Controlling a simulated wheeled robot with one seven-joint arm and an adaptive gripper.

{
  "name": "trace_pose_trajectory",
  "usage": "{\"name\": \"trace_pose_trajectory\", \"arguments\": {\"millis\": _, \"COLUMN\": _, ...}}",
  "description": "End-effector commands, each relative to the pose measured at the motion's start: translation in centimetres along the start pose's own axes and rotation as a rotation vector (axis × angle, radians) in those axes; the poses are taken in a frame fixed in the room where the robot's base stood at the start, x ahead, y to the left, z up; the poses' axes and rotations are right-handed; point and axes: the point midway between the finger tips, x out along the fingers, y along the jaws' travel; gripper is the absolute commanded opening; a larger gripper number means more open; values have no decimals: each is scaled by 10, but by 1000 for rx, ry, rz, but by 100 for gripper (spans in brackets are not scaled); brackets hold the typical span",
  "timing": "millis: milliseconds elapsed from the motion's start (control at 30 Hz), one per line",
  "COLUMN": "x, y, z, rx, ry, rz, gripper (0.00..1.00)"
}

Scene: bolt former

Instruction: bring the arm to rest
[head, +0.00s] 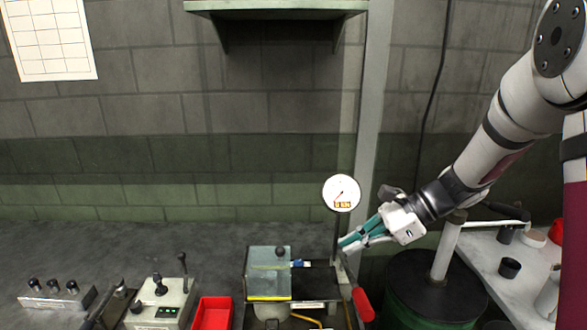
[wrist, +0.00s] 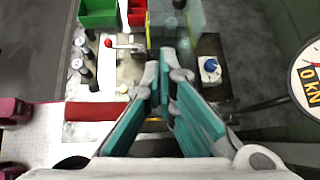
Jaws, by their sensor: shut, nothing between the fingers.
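My arm reaches in from the right in the head view. My gripper (head: 347,241) points left and slightly down, just right of the bolt former's clear guard (head: 269,273) and below the round dial gauge (head: 341,193). In the wrist view my gripper's teal fingers (wrist: 161,82) are close together with nothing held between them. The gripper hangs above the machine, apart from its surface as far as I can tell.
A red-handled lever (head: 362,304) stands just below my gripper. A red bin (head: 212,313) and a control box (head: 162,303) sit left of the guard. A dark drum (head: 437,286) and a pale table (head: 520,272) are at right. A shelf (head: 275,6) hangs above.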

Motion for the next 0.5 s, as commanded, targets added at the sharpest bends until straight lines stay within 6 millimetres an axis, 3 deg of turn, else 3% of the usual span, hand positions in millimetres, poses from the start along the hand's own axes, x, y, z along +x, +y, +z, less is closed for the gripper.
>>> {"name": "trace_pose_trajectory", "arguments": {"millis": 200, "x": -24, "y": 55, "z": 43, "rx": -353, "ry": 162, "rz": 73, "gripper": 0}}
{"name": "trace_pose_trajectory", "arguments": {"millis": 500, "x": -61, "y": 132, "z": 69, "rx": -875, "ry": 422, "rz": 192, "gripper": 0}}
